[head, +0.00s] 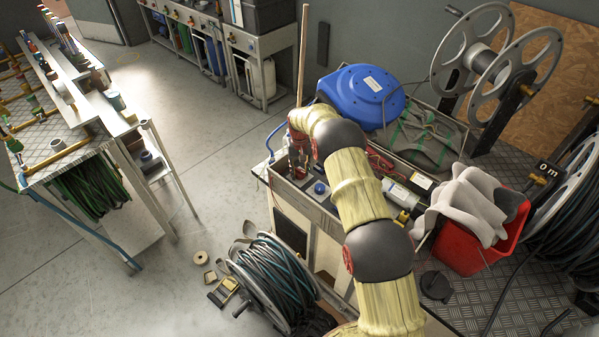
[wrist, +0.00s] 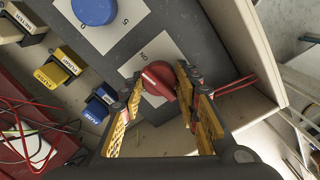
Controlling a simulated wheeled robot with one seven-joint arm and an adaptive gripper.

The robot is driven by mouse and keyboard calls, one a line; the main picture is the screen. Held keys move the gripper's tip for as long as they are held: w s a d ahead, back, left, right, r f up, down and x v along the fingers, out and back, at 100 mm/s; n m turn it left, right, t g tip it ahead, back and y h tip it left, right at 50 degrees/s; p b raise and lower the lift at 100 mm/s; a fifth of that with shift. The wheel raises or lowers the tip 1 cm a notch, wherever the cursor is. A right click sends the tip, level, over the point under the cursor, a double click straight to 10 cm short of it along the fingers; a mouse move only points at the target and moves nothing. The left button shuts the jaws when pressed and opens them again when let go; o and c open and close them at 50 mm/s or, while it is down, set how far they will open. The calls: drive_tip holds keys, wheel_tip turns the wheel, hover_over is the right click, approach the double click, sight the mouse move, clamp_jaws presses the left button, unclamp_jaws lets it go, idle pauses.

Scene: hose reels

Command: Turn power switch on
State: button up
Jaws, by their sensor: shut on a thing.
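The red power knob (wrist: 158,80) sits on a white plate marked "ON" on a grey panel (wrist: 155,22) in the wrist view. My gripper (wrist: 161,86) has its yellow fingers on both sides of the red knob and is shut on it. The knob's pointer and exact angle are partly hidden by the fingers. In the head view my gripper (head: 298,152) reaches down to the panel top of the cabinet, and the red knob cannot be made out there.
A blue knob (wrist: 95,8) on another white plate is close by. Yellow and blue labelled blocks (wrist: 72,60) and red wires (wrist: 25,128) lie left. In the head view, a blue reel (head: 362,95), red bin (head: 470,248) and hose reel (head: 268,280) surround the cabinet.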

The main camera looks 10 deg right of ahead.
sight(300, 170)
drive_tip(key=shift+w+d+r+m, duration=0.1)
drive_tip(key=shift+m, duration=0.8)
drive_tip(key=o, duration=1.1)
drive_tip(key=shift+o, duration=0.2)
wheel_tip(300, 170, up, 12)
